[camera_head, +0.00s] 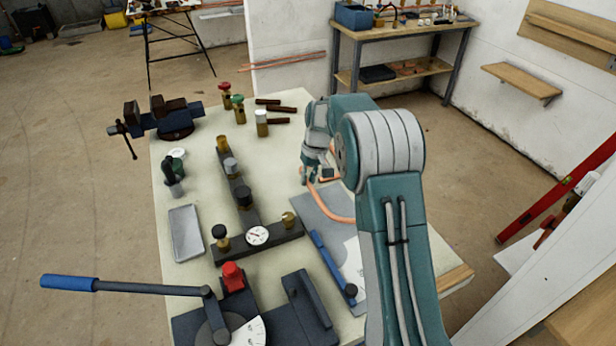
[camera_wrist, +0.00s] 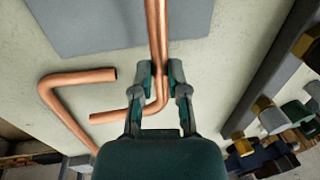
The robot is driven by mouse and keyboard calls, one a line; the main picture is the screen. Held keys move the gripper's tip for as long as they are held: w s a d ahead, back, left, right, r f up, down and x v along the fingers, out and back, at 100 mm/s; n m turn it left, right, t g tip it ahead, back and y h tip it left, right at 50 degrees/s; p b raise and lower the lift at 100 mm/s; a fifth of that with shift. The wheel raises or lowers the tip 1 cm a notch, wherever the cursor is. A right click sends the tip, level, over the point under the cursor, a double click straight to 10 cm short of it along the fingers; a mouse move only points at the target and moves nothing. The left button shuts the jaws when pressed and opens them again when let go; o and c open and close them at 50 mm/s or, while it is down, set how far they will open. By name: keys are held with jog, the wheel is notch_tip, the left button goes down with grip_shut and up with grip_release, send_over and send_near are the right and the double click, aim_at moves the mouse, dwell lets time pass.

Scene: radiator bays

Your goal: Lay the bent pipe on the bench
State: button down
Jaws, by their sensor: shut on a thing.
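My gripper (camera_wrist: 160,74) is shut on a bent copper pipe (camera_wrist: 157,25). In the wrist view its long leg runs up between the fingers and its short leg turns left below them. In the head view my gripper (camera_head: 311,178) is low over the right part of the pale bench (camera_head: 185,270), and the pipe (camera_head: 333,206) curves from it over a grey mat (camera_head: 305,207). I cannot tell whether the pipe touches the bench. A second bent copper pipe (camera_wrist: 62,112) lies left of the held one in the wrist view, apart from the fingers.
A black manifold with a dial gauge (camera_head: 257,235) stands mid-bench. A grey tray (camera_head: 186,233) lies left of it, a vice (camera_head: 170,120) sits at the far left corner, and a blue-handled lever tool (camera_head: 120,287) is in front. A blue tool (camera_head: 326,258) lies on the mat.

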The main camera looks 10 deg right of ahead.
jog(key=shift+f, duration=1.05)
dwell(0.5)
jog(key=c, duration=0.6)
grip_release()
jog(key=shift+o, duration=0.2)
notch_tip(320, 180, up, 12)
jog(key=d, duration=0.1)
jog(key=shift+w+d, duration=0.25)
jog(key=shift+d, duration=0.15)
